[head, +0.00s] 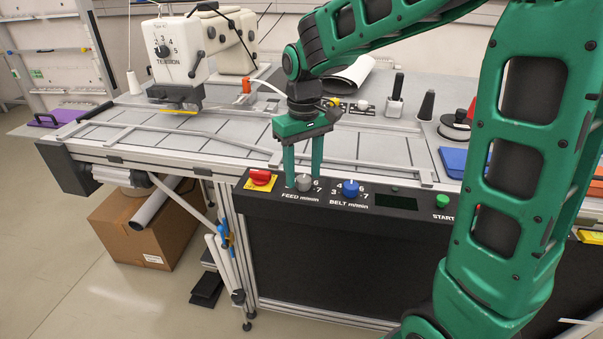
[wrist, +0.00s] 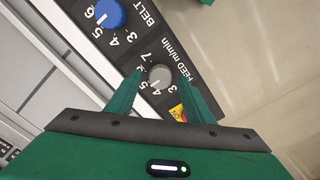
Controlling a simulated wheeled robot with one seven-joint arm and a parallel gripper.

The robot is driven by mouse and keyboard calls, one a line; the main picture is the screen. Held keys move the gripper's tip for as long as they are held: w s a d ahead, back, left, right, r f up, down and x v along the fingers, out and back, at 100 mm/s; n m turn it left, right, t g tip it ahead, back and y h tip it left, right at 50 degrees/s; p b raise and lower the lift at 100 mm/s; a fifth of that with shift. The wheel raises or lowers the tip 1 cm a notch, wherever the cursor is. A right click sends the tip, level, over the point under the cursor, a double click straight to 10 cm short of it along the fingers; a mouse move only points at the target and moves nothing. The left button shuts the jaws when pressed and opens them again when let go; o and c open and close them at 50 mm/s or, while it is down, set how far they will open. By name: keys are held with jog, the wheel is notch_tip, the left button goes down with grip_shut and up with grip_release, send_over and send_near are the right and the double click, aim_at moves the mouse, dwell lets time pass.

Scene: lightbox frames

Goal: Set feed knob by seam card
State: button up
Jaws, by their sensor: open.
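The grey feed knob (head: 304,182) sits on the black control panel (head: 400,206) above the label FEED m/min, with a dial of numbers around it. In the wrist view the feed knob (wrist: 160,77) lies between and just beyond my fingertips. My gripper (head: 304,178) is open, pointing down, with its two fingers on either side of the knob; it also shows in the wrist view (wrist: 158,76). I cannot tell whether the fingers touch the knob. The numbers are partly hidden by the fingers. I cannot make out a seam card.
The blue belt knob (head: 350,188) is close to the right, and a red knob (head: 261,177) on yellow is close to the left. A green start button (head: 442,201) is farther right. A white sewing machine (head: 172,50) marked TENSION stands at the back left.

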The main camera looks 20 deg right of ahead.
jog(key=shift+f, duration=0.4)
jog(key=shift+c, duration=0.3)
jog(key=c, duration=1)
jog(key=m, duration=0.8)
jog(key=shift+m, duration=0.3)
